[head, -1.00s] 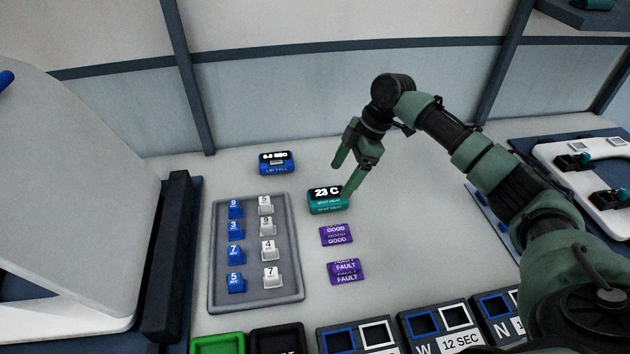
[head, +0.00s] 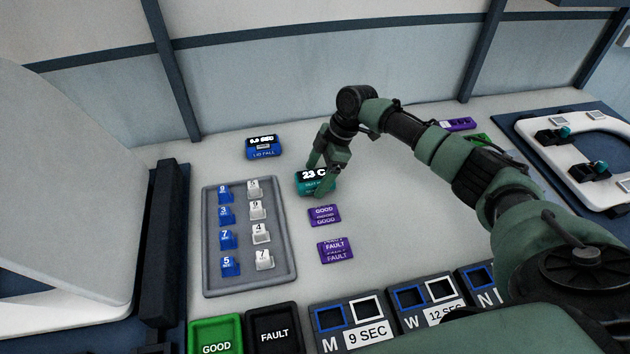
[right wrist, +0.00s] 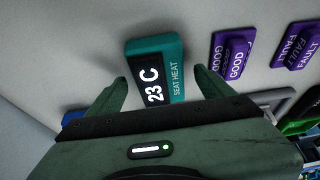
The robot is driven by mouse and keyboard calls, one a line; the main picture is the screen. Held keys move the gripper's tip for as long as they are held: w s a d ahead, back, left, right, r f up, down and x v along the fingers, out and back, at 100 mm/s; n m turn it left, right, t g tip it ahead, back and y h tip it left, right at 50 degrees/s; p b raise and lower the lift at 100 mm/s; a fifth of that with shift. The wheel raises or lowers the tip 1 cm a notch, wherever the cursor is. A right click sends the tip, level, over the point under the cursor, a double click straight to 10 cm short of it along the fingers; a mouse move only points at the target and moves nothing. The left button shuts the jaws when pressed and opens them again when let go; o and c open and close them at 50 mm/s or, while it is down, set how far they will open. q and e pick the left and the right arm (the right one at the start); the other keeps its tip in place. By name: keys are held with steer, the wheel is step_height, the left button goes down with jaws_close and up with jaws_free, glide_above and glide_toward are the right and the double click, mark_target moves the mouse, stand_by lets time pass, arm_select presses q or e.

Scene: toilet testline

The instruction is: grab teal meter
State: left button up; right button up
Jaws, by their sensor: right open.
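The teal meter (head: 316,186) sits on the pale table, right of the grey tray's top corner. Its dark display reads "23 C" and its teal face reads "SEAT HEAT" in the right wrist view (right wrist: 174,60). My right gripper (head: 321,177) is at the meter, coming down from above and partly covering it in the head view. In the right wrist view the two green fingers (right wrist: 162,85) are open, one on either side of the meter's near part, with gaps visible. My left gripper is not in view.
A blue meter (head: 264,147) stands behind to the left. Purple GOOD (head: 324,215) and FAULT (head: 335,251) blocks lie in front. The grey tray (head: 250,284) holds several blue and white number tags. Green GOOD (head: 215,335) and black FAULT bins stand at the front.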

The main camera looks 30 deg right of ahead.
steer(key=shift+f, duration=0.25)
stand_by(0.4)
steer(key=c, duration=1.7)
steer(key=shift+r, duration=0.1)
